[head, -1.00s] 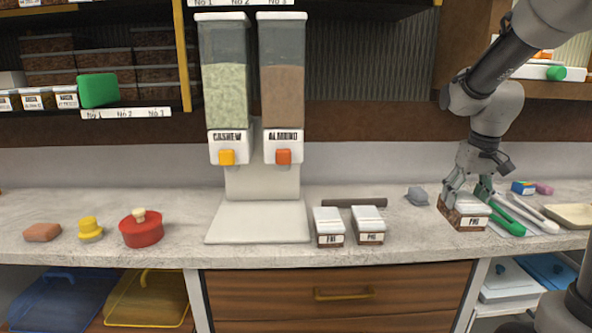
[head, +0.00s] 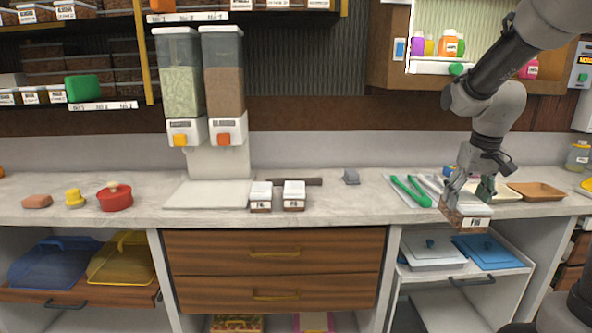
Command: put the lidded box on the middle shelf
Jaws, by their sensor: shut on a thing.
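The lidded box (head: 466,213), brown with a white lid and a front label, is in my gripper (head: 474,192) at the right of the head view. The fingers are shut on it from above. The box overlaps the counter's front edge in the picture, and I see no clear contact with the counter. Wall shelves at the upper left carry rows of dark lidded boxes. A lower shelf (head: 108,106) and a higher shelf (head: 187,17) both have numbered strips; I cannot tell which counts as the middle one.
Two white-lidded boxes (head: 260,196) (head: 293,195) stand by the nut dispenser (head: 205,100). Green tongs (head: 410,191) lie left of the held box, and a brown tray (head: 537,191) lies right. A red pot (head: 115,197) is at the left. The counter between pot and dispenser is clear.

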